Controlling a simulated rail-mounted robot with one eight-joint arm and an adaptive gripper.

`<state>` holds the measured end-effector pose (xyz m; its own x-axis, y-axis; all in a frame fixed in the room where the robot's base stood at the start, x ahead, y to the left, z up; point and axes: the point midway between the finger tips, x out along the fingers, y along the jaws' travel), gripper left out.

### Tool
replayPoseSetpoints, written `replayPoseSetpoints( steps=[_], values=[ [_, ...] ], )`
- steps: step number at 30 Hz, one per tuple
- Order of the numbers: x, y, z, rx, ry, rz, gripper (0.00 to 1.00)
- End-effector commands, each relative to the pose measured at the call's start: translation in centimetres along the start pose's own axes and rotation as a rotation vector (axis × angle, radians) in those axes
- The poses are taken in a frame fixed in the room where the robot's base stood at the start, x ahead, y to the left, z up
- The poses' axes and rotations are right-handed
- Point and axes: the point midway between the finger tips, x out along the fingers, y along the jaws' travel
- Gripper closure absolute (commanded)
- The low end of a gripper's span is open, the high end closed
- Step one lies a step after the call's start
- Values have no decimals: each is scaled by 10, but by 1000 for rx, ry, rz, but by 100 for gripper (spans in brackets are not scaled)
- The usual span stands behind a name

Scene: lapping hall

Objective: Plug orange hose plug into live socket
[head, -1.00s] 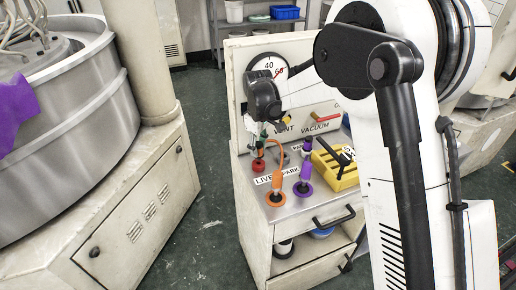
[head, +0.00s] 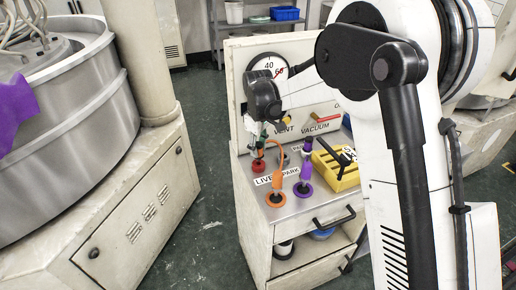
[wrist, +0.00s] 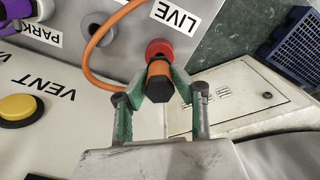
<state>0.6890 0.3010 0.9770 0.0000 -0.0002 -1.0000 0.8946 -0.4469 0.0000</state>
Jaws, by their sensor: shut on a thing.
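The orange hose plug (wrist: 158,69) has a dark end facing the wrist camera, and an orange hose (wrist: 94,58) loops to its left. My gripper (wrist: 159,86) is shut on the plug with its green fingers on either side. The plug lines up with the red live socket (wrist: 160,47), beside the LIVE label (wrist: 175,17). I cannot tell whether the plug is seated in the socket or just above it. In the head view, my gripper (head: 258,146) is over the red socket (head: 258,165), and the plug is mostly hidden.
A purple plug (head: 304,176) stands in a purple ring at the right, and an orange ring (head: 276,198) lies at the front. A yellow tray (head: 338,178) is at the right. The gauge panel (head: 240,80) rises behind. A grey socket (wrist: 99,27) is empty.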

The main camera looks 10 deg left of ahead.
Motion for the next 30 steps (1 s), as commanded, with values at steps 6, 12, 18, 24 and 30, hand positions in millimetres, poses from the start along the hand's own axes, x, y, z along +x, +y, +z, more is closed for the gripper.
replayPoseSetpoints(
  steps=[6,12,18,24,30],
  values=[
    [0,0,0,0,0,0,100],
    [0,0,0,0,0,0,100],
    [0,0,0,0,0,0,100],
    [2,0,0,0,0,0,100],
    [6,0,0,0,0,0,100]
  ],
)
